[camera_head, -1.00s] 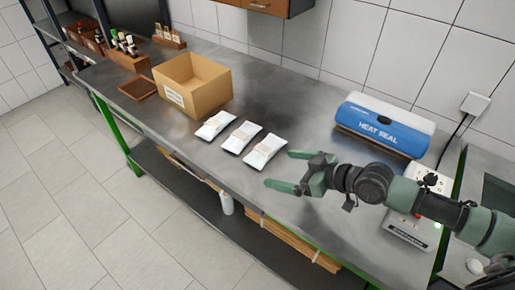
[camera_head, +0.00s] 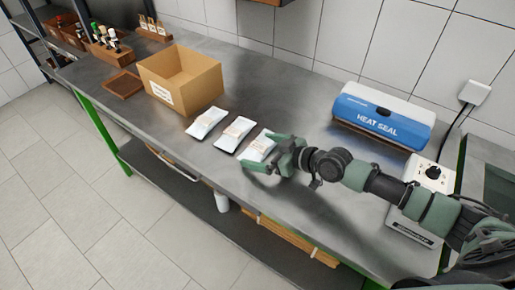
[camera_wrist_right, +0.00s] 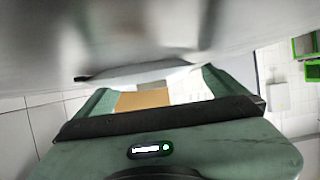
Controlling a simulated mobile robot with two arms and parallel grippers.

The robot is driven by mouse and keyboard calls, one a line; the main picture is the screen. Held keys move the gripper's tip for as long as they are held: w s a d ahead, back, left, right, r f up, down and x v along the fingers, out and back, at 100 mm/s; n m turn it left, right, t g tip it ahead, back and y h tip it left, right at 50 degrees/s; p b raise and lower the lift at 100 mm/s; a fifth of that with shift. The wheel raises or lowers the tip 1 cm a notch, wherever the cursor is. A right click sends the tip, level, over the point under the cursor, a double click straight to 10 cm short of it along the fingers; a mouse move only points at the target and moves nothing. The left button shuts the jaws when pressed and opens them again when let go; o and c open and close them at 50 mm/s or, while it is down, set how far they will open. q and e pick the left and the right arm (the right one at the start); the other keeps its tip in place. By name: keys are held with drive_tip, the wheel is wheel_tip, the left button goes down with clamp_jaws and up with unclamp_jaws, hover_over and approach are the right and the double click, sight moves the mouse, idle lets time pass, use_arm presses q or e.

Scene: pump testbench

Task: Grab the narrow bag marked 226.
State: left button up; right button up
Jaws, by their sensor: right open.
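Three narrow white bags lie side by side on the steel bench in the head view: a left bag (camera_head: 206,122), a middle bag (camera_head: 234,133) and a right bag (camera_head: 260,145). Their labels are too small to read, so I cannot tell which is marked 226. My right gripper (camera_head: 257,152) is open at the right bag, its fingers reaching to either side of the bag's near right end. I cannot tell whether they touch it. In the right wrist view, a blurred pale surface hides much of the area beyond the gripper (camera_wrist_right: 165,90). My left gripper is not in view.
An open cardboard box (camera_head: 205,92) stands left of the bags, with a brown tray (camera_head: 123,84) beyond it. A blue heat sealer (camera_head: 384,116) is at the back right. A white device (camera_head: 418,205) sits under my right arm. Bare bench (camera_head: 290,100) lies behind the bags.

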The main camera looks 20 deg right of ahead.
drive_tip(key=shift+w+f, duration=0.1)
drive_tip(key=shift+c, duration=0.9)
drive_tip(key=c, duration=1.3)
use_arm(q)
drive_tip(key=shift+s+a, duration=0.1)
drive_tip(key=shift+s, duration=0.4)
use_arm(e)
drive_tip(key=shift+r, duration=0.2)
